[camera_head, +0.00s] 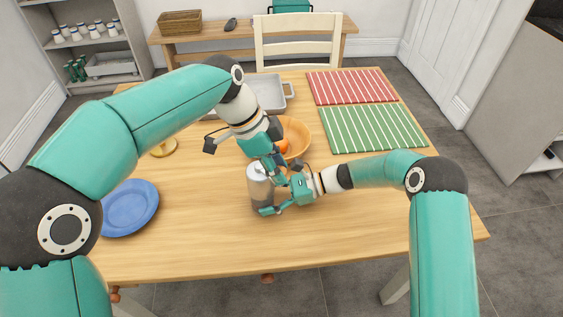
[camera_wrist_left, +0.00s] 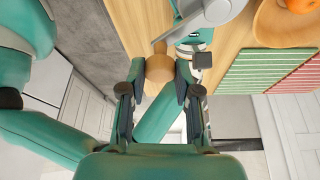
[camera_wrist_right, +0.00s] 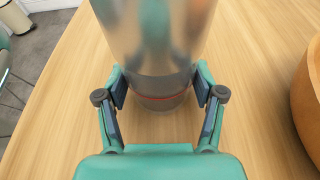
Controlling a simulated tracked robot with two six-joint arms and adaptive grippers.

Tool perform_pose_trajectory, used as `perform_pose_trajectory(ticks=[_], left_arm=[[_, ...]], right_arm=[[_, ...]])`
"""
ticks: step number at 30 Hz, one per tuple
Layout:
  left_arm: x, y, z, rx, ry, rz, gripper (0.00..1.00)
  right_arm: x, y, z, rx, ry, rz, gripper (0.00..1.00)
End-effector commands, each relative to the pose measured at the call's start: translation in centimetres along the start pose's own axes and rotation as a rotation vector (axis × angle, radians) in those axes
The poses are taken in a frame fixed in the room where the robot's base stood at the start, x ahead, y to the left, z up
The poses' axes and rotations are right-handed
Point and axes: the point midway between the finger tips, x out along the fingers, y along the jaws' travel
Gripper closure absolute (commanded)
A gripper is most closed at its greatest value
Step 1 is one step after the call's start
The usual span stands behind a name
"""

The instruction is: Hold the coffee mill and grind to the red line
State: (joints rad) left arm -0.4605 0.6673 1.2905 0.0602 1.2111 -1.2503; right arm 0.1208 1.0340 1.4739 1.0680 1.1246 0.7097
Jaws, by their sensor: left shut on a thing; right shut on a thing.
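The coffee mill (camera_head: 259,188), a grey metal cylinder, stands upright on the wooden table, near its middle. My right gripper (camera_head: 276,206) is shut on its lower part from the right. In the right wrist view the fingers are on both sides of the shiny mill body (camera_wrist_right: 157,35). The red line (camera_wrist_right: 160,97) runs around it low down, between the fingers. I cannot tell how high any coffee inside stands. My left gripper (camera_head: 279,167) is above the mill's right side, shut on the crank's wooden knob (camera_wrist_left: 160,68); the crank arm leads to the mill top.
An orange bowl (camera_head: 299,132) with orange fruit stands close behind the grippers. A blue plate (camera_head: 130,208) lies left, a grey tray (camera_head: 268,92) behind. Green (camera_head: 372,129) and red (camera_head: 350,87) striped mats lie at the back right. The front right of the table is clear.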

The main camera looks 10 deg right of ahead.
Motion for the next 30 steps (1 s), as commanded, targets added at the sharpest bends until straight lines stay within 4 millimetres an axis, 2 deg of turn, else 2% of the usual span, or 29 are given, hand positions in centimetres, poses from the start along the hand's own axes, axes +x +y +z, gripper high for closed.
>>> perform_pose_trajectory(ticks=[9, 22, 23, 27, 30], left_arm=[[-0.24, 0.38, 0.53, 0.095, -0.002, 0.038, 1.0], [-0.27, 0.42, 0.59, 0.104, -0.002, 0.042, 1.0], [-0.27, 0.41, 0.59, 0.104, -0.002, 0.042, 0.67], [-0.26, 0.41, 0.57, 0.104, -0.001, 0.042, 0.44], [-0.24, 0.42, 0.56, 0.104, -0.001, 0.042, 0.44]], right_arm=[[-0.06, -0.04, -0.03, -0.001, 0.001, -0.001, 0.52], [-0.07, -0.03, -0.03, -0.001, 0.001, -0.001, 0.52], [-0.07, -0.03, -0.03, -0.001, 0.001, -0.001, 0.52], [-0.06, -0.03, -0.03, -0.001, 0.001, -0.001, 0.52], [-0.06, -0.03, -0.03, -0.001, 0.001, -0.001, 0.52]])
